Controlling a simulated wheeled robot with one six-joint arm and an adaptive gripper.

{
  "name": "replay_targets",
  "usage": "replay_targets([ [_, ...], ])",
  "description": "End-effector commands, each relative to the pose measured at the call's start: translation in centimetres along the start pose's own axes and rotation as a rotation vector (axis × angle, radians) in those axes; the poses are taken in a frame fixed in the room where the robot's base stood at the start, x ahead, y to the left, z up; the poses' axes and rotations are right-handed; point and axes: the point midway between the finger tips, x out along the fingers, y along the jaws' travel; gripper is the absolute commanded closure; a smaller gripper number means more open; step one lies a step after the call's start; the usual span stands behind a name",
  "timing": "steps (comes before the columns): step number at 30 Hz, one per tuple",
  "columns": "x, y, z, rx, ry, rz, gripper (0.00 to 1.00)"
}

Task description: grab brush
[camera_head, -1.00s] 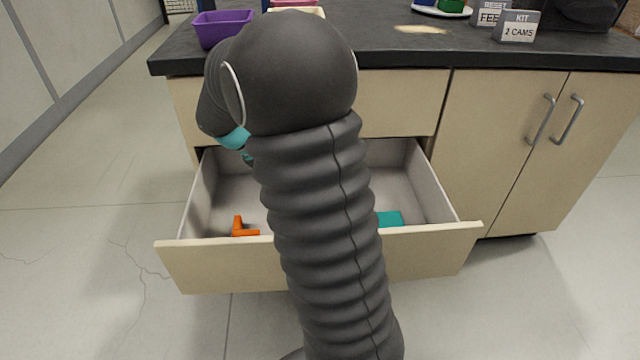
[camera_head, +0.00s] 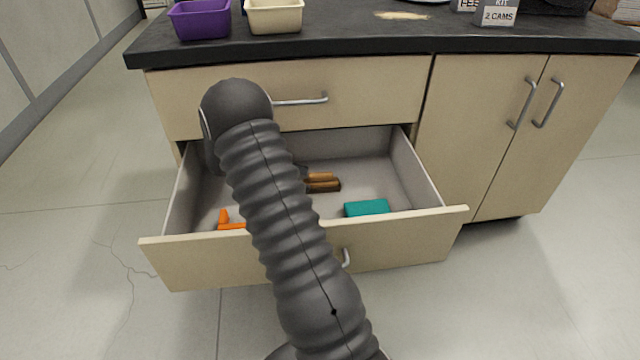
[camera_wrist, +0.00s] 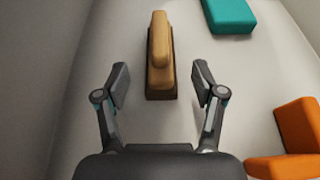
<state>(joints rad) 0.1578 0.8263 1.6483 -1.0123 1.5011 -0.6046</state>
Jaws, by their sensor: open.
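The brush (camera_head: 322,182) lies in the open lower drawer, toward its middle, and has a tan wooden handle on a darker base. In the wrist view the brush (camera_wrist: 161,58) lies lengthwise, ahead of my gripper (camera_wrist: 162,84) and roughly between the lines of its two fingers.
A teal block (camera_head: 367,208) and an orange L-shaped piece (camera_head: 229,222) lie in the same drawer (camera_head: 412,170). The drawer walls and front panel surround them. The closed upper drawer (camera_head: 370,95) and black countertop (camera_head: 330,42) stand above. Purple (camera_head: 201,20) and cream (camera_head: 273,16) bins sit on top.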

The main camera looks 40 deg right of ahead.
Motion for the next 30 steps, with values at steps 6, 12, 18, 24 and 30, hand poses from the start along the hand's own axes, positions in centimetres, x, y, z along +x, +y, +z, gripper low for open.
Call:
replay_targets([
  [6,1.8,0.0,0.0,0.001,0.000,-0.001,0.31],
  [12,4.7,0.0,0.0,0.000,0.001,-0.002,0.31],
  [18,5.3,0.0,0.0,0.001,0.001,0.000,0.31],
  [24,5.3,0.0,0.0,0.001,0.001,0.000,0.56],
  [30,5.3,0.0,0.0,0.001,0.001,0.000,0.99],
])
